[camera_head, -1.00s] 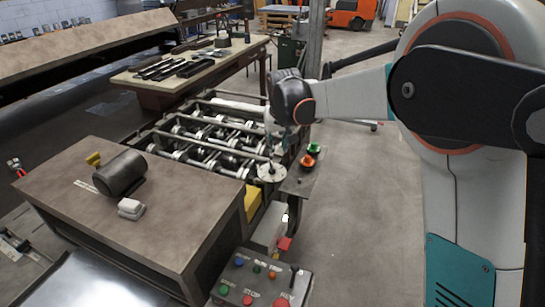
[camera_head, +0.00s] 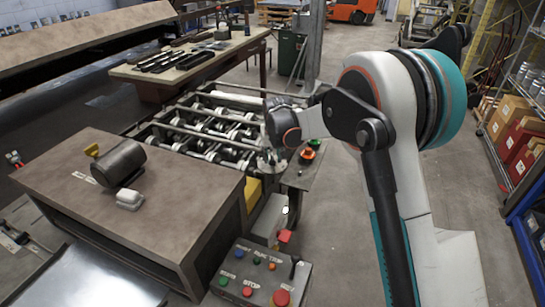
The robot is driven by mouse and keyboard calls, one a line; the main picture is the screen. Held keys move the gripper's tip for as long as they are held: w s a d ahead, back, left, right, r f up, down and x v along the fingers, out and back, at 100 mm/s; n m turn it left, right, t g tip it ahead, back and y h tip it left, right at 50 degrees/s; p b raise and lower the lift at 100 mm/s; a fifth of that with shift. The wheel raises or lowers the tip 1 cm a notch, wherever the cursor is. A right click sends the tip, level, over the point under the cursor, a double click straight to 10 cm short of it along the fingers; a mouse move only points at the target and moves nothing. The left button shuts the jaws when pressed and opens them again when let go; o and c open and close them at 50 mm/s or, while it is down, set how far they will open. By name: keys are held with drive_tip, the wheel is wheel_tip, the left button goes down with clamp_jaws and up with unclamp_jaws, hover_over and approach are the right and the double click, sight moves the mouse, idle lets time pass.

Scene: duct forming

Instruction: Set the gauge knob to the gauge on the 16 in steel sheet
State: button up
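A round pale metal dial (camera_head: 268,166), which looks like the gauge knob, sits at the right front corner of the roller machine (camera_head: 205,137). The dark wrist of my arm is directly above it. My gripper (camera_head: 274,152) points down at the dial; its fingers are small and partly hidden, so I cannot tell whether it is open or touching the dial. A shiny steel sheet (camera_head: 90,283) lies at the lower left, partly cut off by the frame. No gauge marking is readable on it.
A control panel (camera_head: 258,279) stands in front. A brown-topped cabinet (camera_head: 165,205) with a dark cylinder (camera_head: 118,163) is at left. A shelf (camera_head: 520,120) stands at far right.

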drive_tip(key=shift+w+f, duration=0.15)
drive_tip(key=shift+f, duration=0.25)
drive_tip(key=shift+c, duration=0.3)
clamp_jaws()
drive_tip(key=n+y, duration=0.1)
drive_tip(key=n, duration=0.1)
drive_tip(key=n+g+y+b, duration=0.1)
drive_tip(key=n, duration=0.2)
drive_tip(key=shift+d+n, duration=0.15)
drive_tip(key=shift+n, duration=0.15)
drive_tip(key=n+g, duration=0.1)
drive_tip(key=n, duration=0.2)
drive_tip(key=n+y+b, duration=0.1)
drive_tip(key=n, duration=0.2)
drive_tip(key=shift+w+g, duration=0.15)
drive_tip(key=shift+g, duration=0.25)
